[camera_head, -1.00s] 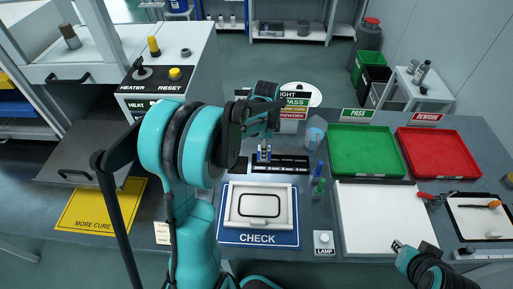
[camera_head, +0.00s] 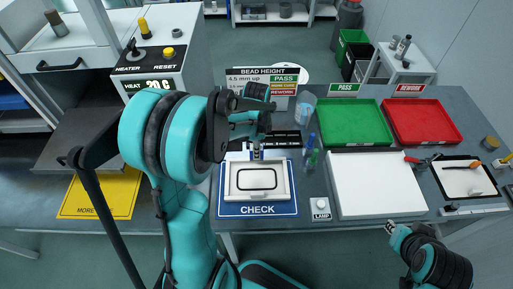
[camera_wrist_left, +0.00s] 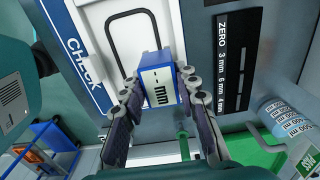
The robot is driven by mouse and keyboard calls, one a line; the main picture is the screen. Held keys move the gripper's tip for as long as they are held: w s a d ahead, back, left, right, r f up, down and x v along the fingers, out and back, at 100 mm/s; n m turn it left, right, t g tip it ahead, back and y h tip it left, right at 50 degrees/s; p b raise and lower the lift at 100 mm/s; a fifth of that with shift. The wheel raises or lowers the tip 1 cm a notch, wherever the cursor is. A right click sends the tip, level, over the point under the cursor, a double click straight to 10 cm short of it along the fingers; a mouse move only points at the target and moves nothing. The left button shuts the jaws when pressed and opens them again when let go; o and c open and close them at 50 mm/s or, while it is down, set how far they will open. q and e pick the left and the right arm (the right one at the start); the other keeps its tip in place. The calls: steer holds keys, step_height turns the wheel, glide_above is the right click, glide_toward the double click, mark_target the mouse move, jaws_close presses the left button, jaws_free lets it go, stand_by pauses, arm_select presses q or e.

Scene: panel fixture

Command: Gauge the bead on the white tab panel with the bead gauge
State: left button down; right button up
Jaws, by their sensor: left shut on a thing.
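The white tab panel (camera_head: 285,193) lies on the blue CHECK mat (camera_head: 229,211), with a black bead in a rounded loop on its face. It also shows partly in the wrist view (camera_wrist_left: 104,14). My left gripper (camera_head: 256,149) is shut on the bead gauge (camera_wrist_left: 158,84), a small blue block with a white display face. The gauge is at the panel's far edge, outside the bead loop; I cannot tell whether it touches. My right gripper (camera_head: 391,228) is at the bench's front edge, its fingers too small to judge.
A black step block (camera_wrist_left: 232,65) marked ZERO lies behind the panel. The BEAD HEIGHT sign (camera_head: 250,73) stands behind it. Bottles (camera_head: 311,148) and a LAMP button (camera_head: 320,205) are right of the mat. Green PASS (camera_head: 355,122) and red REWORK (camera_head: 423,120) trays are farther right.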

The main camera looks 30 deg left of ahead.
arm_select(q)
steer(key=shift+f+b, duration=3)
steer(key=shift+f, duration=0.85)
steer(key=shift+f+b, duration=0.4)
steer(key=shift+r, duration=0.1)
steer(key=shift+r+p, duration=3.15)
steer(key=shift+r, duration=0.8)
